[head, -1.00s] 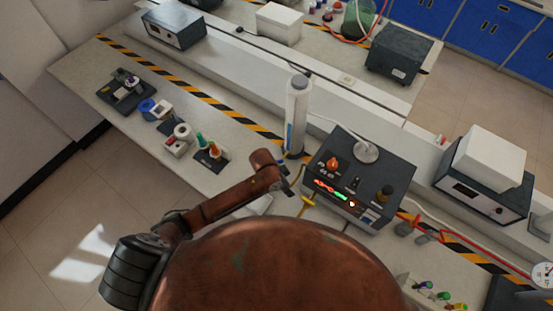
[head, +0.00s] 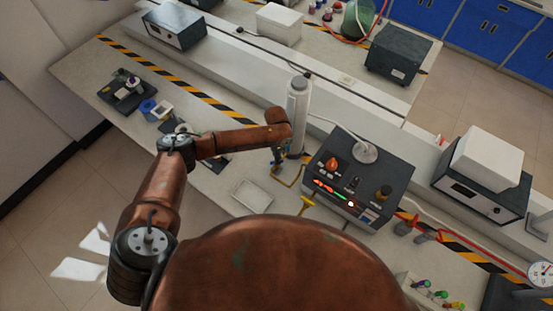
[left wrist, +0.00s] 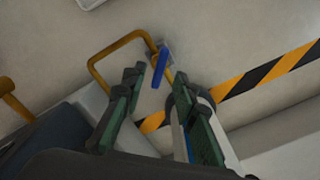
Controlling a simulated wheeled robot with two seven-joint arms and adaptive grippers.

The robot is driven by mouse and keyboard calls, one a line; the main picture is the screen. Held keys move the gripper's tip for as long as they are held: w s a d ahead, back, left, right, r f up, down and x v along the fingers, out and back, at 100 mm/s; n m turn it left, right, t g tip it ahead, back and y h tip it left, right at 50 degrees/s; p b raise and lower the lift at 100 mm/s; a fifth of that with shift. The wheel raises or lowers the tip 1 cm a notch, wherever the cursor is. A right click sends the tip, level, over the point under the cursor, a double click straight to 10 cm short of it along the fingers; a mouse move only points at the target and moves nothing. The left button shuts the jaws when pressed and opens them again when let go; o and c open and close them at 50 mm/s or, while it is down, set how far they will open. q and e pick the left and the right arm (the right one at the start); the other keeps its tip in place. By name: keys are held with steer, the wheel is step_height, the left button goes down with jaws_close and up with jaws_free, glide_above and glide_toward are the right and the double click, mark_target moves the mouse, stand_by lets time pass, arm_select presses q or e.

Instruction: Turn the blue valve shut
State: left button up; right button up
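The blue valve handle (left wrist: 160,66) shows in the left wrist view as a narrow blue lever on a brass pipe (left wrist: 97,66) that bends over the bench top. My left gripper (left wrist: 158,77) is open, with one green-padded finger on each side of the lever's line. The lever appears between the fingertips, and I cannot tell whether either finger touches it. In the head view the left gripper (head: 279,160) points down at the bench beside the brass pipe (head: 291,182), and it largely hides the valve. My right gripper is not in view.
A white cylinder (head: 298,100) stands right behind the gripper. A dark control box (head: 350,186) with lit indicators stands to the right. Small items sit on the bench to the left.

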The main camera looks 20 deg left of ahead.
arm_select(q)
steer(key=shift+f, duration=1.55)
steer(key=shift+c, duration=0.3)
jaws_close()
